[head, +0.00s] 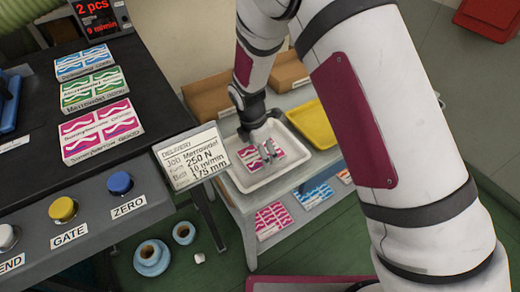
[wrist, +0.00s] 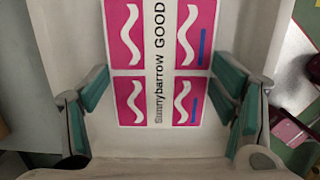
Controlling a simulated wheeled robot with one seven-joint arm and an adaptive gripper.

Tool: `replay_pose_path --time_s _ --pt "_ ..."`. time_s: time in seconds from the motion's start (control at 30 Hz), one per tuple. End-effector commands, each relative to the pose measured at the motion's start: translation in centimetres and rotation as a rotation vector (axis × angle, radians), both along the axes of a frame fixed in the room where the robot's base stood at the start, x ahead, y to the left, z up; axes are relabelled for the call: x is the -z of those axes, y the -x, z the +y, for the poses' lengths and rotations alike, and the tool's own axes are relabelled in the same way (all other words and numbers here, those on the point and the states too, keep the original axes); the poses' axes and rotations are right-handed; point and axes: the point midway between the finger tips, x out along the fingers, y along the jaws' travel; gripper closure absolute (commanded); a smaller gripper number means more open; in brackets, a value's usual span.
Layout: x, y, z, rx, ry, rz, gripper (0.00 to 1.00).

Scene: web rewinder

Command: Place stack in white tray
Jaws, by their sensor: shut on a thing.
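The stack is a pad of pink labels with white waves (head: 252,162), lying inside the white tray (head: 300,157) on the side table. In the wrist view the stack (wrist: 160,60) reads "Sunnybarrow GOOD" and has blue marks on its right labels. My gripper (head: 267,151) is down in the tray over the stack. In the wrist view its green-padded fingers (wrist: 162,92) are at the stack's left and right edges, shut on it. Tray walls (wrist: 65,45) stand around it. Whether the stack touches the tray floor is hard to tell.
A yellow tray (head: 313,122) stands right of the white tray. Cardboard boxes (head: 206,97) stand behind. A delivery card (head: 190,156) juts near the tray's left. Blue (head: 85,62), green (head: 94,89) and pink (head: 97,131) stacks lie on the black counter. Pink sheets (head: 272,219) lie below.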

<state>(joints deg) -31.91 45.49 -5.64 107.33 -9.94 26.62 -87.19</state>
Motion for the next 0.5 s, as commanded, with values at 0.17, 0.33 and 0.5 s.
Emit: replay_pose_path --time_s 0.17,0.33,0.5 --pt "0.29 -0.04 -0.02 0.0 0.0 0.0 0.55" --pt "0.26 0.0 -0.02 0.0 0.001 0.001 0.01" --pt "0.25 0.0 -0.02 0.0 0.001 0.001 0.01"
